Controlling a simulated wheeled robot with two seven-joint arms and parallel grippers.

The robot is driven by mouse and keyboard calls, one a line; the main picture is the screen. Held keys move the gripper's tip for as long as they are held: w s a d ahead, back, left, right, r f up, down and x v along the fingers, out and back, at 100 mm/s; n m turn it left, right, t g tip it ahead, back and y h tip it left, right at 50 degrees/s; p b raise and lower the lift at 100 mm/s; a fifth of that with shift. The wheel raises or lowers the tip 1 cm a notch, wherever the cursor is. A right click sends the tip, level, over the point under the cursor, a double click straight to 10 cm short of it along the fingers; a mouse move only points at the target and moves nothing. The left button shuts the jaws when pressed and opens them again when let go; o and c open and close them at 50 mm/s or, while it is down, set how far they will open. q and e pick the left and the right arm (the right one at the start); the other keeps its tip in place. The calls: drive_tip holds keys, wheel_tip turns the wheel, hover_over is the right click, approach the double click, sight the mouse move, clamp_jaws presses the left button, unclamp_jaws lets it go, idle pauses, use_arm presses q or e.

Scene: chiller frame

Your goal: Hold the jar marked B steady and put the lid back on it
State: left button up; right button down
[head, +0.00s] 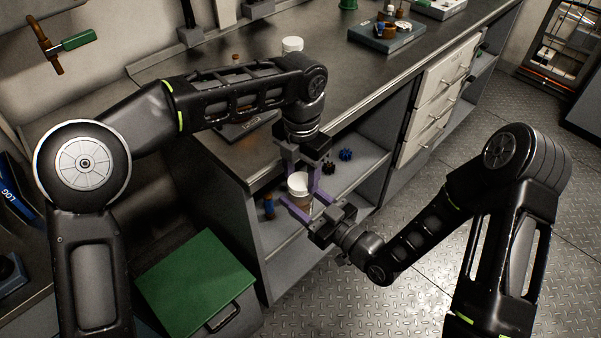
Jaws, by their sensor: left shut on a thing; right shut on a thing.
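A small jar (299,203) with a brownish body is held in the air in front of the counter's open shelf. A white lid (298,183) is at its top; I cannot tell whether it is seated or just above the rim. My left gripper (301,180) points down from above, its purple fingers shut on the lid. My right gripper (304,204) reaches in from the right, its purple fingers shut on the jar body. The fingers hide part of the jar, and no letter on it is readable.
Another white-topped container (292,45) stands on the dark counter (330,75). Dark knobbed parts (345,154) and a small brown bottle (269,206) are on the shelf below. A green-lidded box (195,280) is at lower left. Drawers (428,110) are at right; the metal floor there is clear.

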use_arm(q)
drive_tip(key=o, duration=1.3)
drive_tip(key=shift+c, duration=0.4)
